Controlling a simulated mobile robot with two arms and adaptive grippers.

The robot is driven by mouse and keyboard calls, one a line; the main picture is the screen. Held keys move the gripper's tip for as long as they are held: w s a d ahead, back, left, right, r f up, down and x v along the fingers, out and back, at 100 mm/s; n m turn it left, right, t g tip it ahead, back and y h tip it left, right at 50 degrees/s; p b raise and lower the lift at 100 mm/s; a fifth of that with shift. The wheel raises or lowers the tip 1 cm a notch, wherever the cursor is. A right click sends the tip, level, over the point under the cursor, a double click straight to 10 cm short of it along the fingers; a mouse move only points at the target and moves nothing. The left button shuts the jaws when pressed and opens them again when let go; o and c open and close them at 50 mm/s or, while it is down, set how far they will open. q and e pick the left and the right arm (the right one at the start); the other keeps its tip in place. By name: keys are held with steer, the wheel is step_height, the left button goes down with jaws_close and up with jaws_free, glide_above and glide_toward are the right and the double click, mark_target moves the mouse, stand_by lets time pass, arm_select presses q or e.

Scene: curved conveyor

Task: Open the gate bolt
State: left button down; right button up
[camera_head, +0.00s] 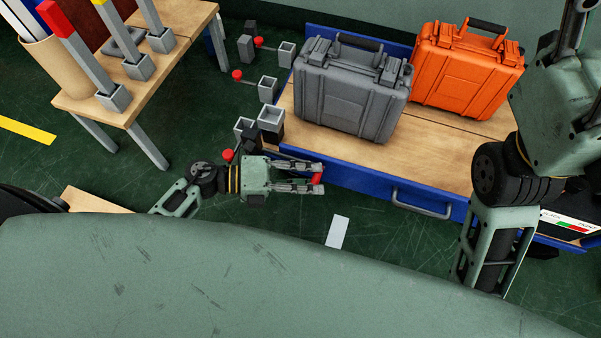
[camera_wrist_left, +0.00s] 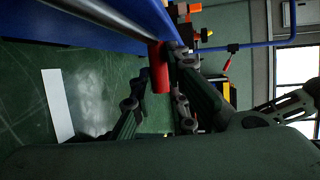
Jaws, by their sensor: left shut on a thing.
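The gate bolt shows as a red handle (camera_head: 317,179) at the front left corner of the blue-sided wooden table. In the left wrist view it is a red cylinder (camera_wrist_left: 160,75) beside the blue edge, at the fingertips. My left gripper (camera_head: 317,177) comes in from the left and is shut on the red handle. Its fingers hide part of the handle, and the rest of the bolt is not clear. The left gripper also shows in the wrist view (camera_wrist_left: 160,85).
A grey case (camera_head: 350,92) and an orange case (camera_head: 466,72) stand on the blue-sided table (camera_head: 440,150). A grey pull handle (camera_head: 421,207) sticks out of its front. A wooden bench (camera_head: 150,85) stands at the upper left.

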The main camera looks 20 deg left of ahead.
arm_select(q)
steer(key=shift+f, duration=0.1)
steer(key=c, duration=1.7)
jaws_free()
steer(key=v, duration=1.2)
